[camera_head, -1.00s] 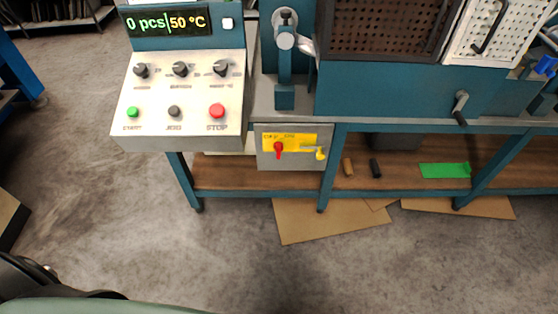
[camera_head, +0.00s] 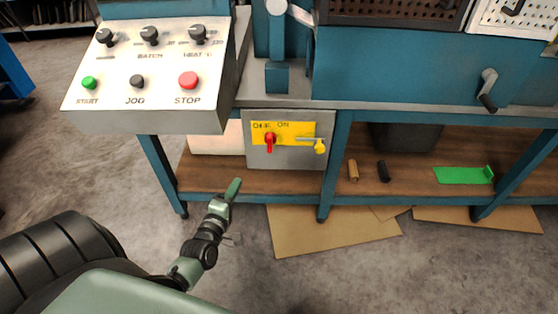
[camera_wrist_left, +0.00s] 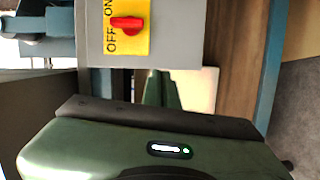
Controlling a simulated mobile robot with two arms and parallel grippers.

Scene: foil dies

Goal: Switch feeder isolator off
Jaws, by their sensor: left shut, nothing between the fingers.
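The feeder isolator (camera_head: 290,158) is a grey box under the bench top, with a yellow plate marked OFF and ON. Its red rotary handle (camera_head: 270,141) stands roughly upright on the plate in the head view; which mark it is set to is hard to tell. The red handle also shows in the left wrist view (camera_wrist_left: 127,23), near the top. My left gripper (camera_head: 234,188) is shut and empty, below and left of the box, apart from it. Its fingers show in the left wrist view (camera_wrist_left: 163,92). My right gripper is not in view.
A yellow padlock-like piece (camera_head: 320,147) hangs at the box's right side. The control panel (camera_head: 150,118) with buttons and knobs juts out above left. The lower shelf (camera_head: 300,182) holds a green piece (camera_head: 463,175) and two small cylinders. Cardboard (camera_head: 330,230) lies on the floor.

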